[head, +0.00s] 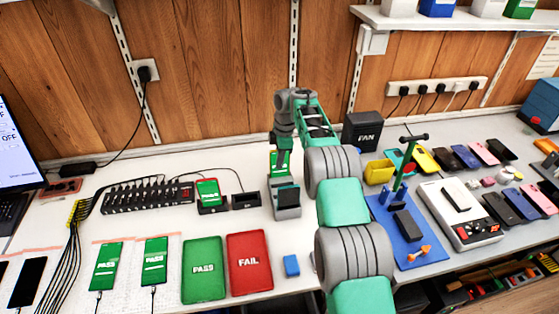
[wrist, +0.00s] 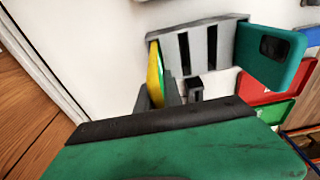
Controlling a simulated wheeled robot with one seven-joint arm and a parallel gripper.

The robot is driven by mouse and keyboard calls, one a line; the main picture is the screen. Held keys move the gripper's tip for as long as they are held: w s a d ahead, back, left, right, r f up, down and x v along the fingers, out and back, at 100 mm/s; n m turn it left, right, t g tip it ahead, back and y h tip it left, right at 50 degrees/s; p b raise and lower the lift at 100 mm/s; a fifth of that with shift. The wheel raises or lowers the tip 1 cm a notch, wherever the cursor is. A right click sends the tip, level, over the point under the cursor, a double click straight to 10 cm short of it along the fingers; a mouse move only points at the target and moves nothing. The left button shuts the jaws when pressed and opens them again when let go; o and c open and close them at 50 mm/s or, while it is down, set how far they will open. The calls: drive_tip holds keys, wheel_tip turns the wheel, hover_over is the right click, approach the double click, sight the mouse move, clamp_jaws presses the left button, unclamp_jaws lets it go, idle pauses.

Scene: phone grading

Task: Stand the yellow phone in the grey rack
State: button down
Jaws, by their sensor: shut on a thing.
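The yellow phone (wrist: 154,75) is seen nearly edge-on in the wrist view, with a green strip along its face. My gripper (wrist: 160,92) is shut on it; its dark fingers are partly hidden by the gripper body. The phone is at the left end of the grey rack (wrist: 212,47), which has dark slots. I cannot tell whether its lower edge is inside a slot. A teal phone (wrist: 270,58) stands at the rack's right end. In the head view the rack (head: 288,212) is below my gripper (head: 281,172), and the yellow phone cannot be made out clearly.
The green PASS mat (head: 203,270) and red FAIL mat (head: 249,263) lie left of my arm. A green-screened phone (head: 208,190) sits in a dock to the rack's left. A black FAN box (head: 362,131) stands behind. Several phones lie at the right.

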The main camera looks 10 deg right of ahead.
drive_tip(key=shift+f+b, duration=0.75)
drive_tip(key=shift+f, duration=0.15)
drive_tip(key=c, duration=1.4)
unclamp_jaws()
wheel_tip(320, 180, up, 7)
drive_tip(key=p, duration=0.6)
